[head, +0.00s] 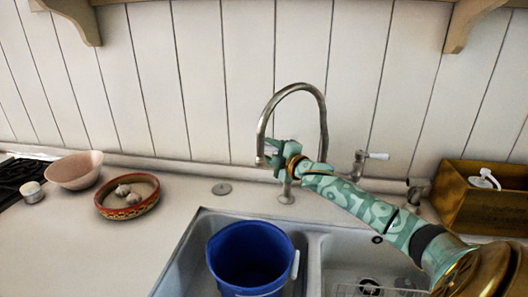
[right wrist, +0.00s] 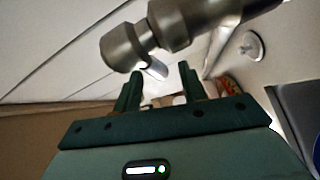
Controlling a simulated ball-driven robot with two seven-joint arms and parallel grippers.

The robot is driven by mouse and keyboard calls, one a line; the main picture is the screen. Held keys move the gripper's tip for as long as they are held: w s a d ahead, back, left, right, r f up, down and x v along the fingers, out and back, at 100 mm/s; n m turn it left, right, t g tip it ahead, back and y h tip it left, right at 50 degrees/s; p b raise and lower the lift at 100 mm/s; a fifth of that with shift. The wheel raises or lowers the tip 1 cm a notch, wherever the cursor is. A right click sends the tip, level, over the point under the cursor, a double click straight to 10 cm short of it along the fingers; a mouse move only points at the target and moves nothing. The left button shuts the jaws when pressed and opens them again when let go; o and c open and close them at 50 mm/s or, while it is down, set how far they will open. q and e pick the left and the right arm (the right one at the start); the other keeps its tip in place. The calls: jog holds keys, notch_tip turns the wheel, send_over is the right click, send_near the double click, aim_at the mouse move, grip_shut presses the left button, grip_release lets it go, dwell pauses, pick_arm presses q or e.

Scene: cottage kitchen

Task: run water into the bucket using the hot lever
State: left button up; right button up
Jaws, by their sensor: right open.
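The blue bucket (head: 250,258) stands upright in the left sink basin, with no water visible in it. The metal faucet (head: 323,115) arches above, its spout end over the bucket area; no stream shows. My right gripper (head: 268,152) is open beside the faucet, near its left side. In the right wrist view a metal valve body (right wrist: 170,30) with a short pale-tipped lever (right wrist: 155,69) is close ahead of the open fingers (right wrist: 160,84). The left-side lever is hidden by the gripper in the head view. A white-handled lever (head: 377,156) shows on the right. My left gripper is out of view.
The right basin (head: 345,255) holds a wire rack. A wooden box (head: 480,195) stands at the right. A pink bowl (head: 75,170) and a patterned bowl (head: 127,210) with garlic sit left. The front left counter (head: 120,260) is clear.

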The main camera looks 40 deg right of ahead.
aim_at(268, 150)
jog(key=shift+w+d, duration=0.2)
jog(key=shift+w, duration=1.3)
jog(key=shift+f, duration=0.1)
grip_shut()
